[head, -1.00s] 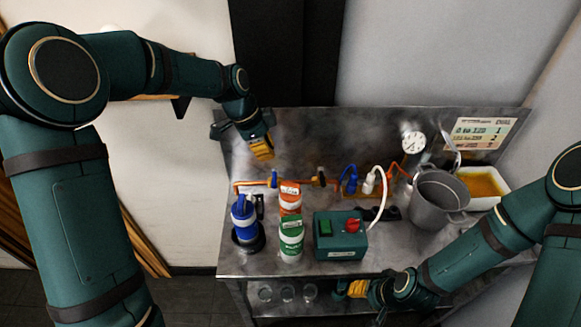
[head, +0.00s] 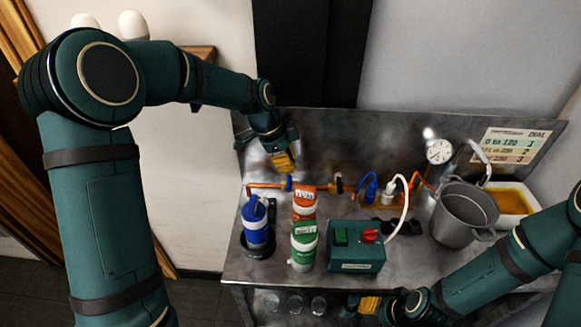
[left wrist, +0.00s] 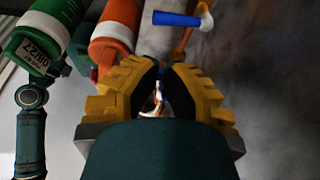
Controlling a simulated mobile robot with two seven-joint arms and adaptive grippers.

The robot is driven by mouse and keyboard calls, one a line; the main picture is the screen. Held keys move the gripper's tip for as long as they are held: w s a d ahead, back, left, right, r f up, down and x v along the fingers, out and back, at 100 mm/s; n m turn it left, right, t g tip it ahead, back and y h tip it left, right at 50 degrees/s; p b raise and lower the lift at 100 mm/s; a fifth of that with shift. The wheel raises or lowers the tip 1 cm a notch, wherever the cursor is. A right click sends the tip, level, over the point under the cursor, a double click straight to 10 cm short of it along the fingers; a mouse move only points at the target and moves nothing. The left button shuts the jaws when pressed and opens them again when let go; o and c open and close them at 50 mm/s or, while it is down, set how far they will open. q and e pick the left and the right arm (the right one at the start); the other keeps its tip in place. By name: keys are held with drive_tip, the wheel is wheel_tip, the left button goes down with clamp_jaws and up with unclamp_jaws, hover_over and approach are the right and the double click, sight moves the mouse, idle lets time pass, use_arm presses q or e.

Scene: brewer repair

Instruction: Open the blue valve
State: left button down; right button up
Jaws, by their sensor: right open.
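The blue valve (head: 289,183) is a small blue handle on the orange pipe (head: 265,186) at the back left of the metal bench. In the left wrist view, its handle (left wrist: 178,18) lies crosswise at the top, beyond my fingers. My left gripper (head: 284,161) has yellow fingers and hangs just above and behind the valve, apart from it. In the left wrist view, the fingers (left wrist: 159,85) are parted with nothing held between them. My right gripper (head: 368,305) is low at the bench's front edge, away from the valve; it is open and partly hidden.
A green box (head: 356,262) with a red knob, a grey pot (head: 463,218), a gauge (head: 439,151) and a tray (head: 523,203) are further right.

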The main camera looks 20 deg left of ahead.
sight(289, 181)
use_arm(q)
drive_tip(key=x, duration=0.8)
drive_tip(key=shift+f+b, duration=0.15)
drive_tip(key=shift+b, duration=0.2)
